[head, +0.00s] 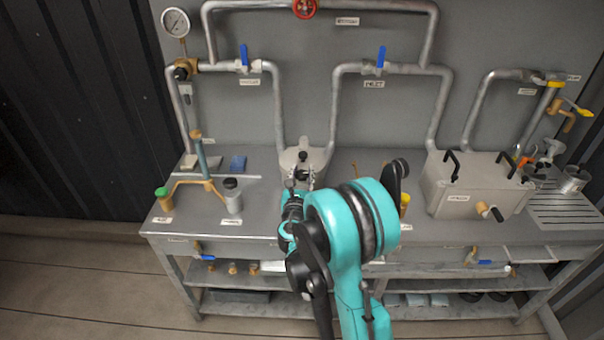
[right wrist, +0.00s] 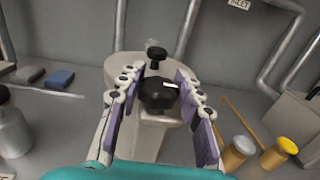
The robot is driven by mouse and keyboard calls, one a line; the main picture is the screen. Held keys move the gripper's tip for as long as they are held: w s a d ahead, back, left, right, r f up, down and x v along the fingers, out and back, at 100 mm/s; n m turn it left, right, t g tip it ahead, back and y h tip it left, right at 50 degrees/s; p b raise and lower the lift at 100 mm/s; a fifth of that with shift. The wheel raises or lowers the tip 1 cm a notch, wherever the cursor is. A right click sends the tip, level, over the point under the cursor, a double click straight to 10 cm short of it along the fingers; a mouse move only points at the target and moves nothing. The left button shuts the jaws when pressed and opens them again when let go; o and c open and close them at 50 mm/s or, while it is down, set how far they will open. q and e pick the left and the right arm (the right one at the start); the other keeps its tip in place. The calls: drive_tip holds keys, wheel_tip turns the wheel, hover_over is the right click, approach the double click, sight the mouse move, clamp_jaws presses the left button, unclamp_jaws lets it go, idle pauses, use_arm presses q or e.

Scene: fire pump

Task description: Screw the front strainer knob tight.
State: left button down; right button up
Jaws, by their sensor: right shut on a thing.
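The strainer (head: 290,156) is a light grey round housing at the middle of the bench, between the two pipes. In the right wrist view, its front knob (right wrist: 160,94) is black and lobed, with a small white mark on it. A second, smaller black knob (right wrist: 156,54) stands behind it. My right gripper (head: 302,176) is over the strainer, its two fingers on either side of the front knob and shut on it. In the head view my wrist and arm hide part of the strainer's front. My left gripper is not in view.
A grey bottle (head: 232,198) and a T-handled tool (head: 200,165) stand left of the strainer. A grey box (head: 470,183) with black handles stands to the right. Yellow-capped and brown-handled items (right wrist: 288,146) lie close right of my gripper. Pipes with blue-handled valves (head: 381,58) run behind.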

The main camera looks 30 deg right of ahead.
drive_tip(key=shift+m+g+h, duration=0.3)
drive_tip(key=shift+h, duration=0.1)
drive_tip(key=m+g+h, duration=0.3)
drive_tip(key=shift+w+b, duration=0.1)
drive_tip(key=shift+b, duration=0.3)
drive_tip(key=m+g+h, duration=0.1)
drive_tip(key=m+g, duration=0.1)
drive_tip(key=g, duration=0.1)
drive_tip(key=m+g+h, duration=0.2)
drive_tip(key=g, duration=0.1)
drive_tip(key=shift+g, duration=0.3)
drive_tip(key=m+g, duration=0.4)
drive_tip(key=g, duration=0.1)
drive_tip(key=shift+g+h, duration=0.3)
drive_tip(key=shift+m+g+y, duration=0.6)
drive_tip(key=shift+m+g, duration=1.1)
drive_tip(key=shift+g, duration=0.9)
drive_tip(key=shift+s+d+g+p, duration=0.1)
drive_tip(key=shift+s+g+p, duration=0.1)
drive_tip(key=shift+g+p, duration=0.1)
drive_tip(key=o, duration=1.2)
